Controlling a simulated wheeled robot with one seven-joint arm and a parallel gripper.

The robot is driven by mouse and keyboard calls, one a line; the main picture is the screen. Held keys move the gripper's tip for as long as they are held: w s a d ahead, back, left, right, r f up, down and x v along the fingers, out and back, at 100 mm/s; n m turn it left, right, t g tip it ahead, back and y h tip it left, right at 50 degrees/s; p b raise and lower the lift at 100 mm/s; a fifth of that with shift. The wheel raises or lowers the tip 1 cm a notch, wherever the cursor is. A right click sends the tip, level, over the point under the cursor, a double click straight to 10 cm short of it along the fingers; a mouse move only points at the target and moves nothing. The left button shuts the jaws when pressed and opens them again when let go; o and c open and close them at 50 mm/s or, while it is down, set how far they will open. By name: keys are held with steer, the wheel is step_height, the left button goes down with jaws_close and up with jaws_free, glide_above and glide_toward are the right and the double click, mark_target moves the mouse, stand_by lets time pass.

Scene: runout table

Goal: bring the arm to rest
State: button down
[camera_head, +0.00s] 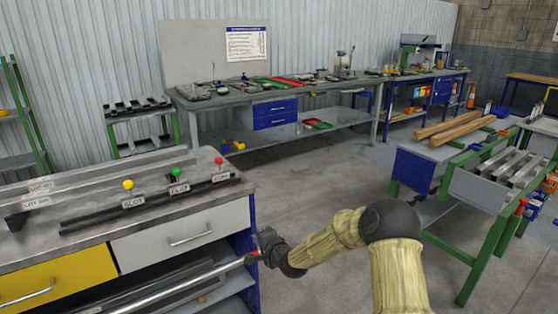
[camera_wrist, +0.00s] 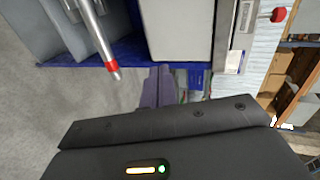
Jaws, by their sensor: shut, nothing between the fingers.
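My gripper (camera_head: 266,240) is at the front right corner of the workbench, beside its blue end. My arm reaches to it from the lower right, bent at a dark joint. In the wrist view the fingers of my gripper (camera_wrist: 160,78) are together with nothing between them. A metal rod with a red tip (camera_wrist: 112,70) is beside the fingers in the wrist view, apart from them.
The workbench (camera_head: 238,190) has labelled knobs, a grey drawer (camera_head: 178,238) and a yellow drawer (camera_head: 55,288). A green-framed table (camera_head: 466,262) stands at right. A long cluttered bench (camera_head: 215,101) is along the back wall. The floor (camera_head: 300,180) between them is clear.

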steer(key=s+d+r+n+g+h, duration=0.25)
steer(key=s+d, duration=0.55)
steer(key=s, duration=0.4)
steer(key=s+d+r+n+g+h, duration=0.1)
steer(key=s+d+n+g+h, duration=0.25)
steer(key=s+d, duration=0.6)
steer(key=s+d+r+n+g+h, duration=0.3)
steer(key=s+d, duration=0.4)
steer(key=s, duration=0.6)
step_height(320, 180, up, 18)
steer(key=n+y+p, duration=0.1)
steer(key=p, duration=1.8)
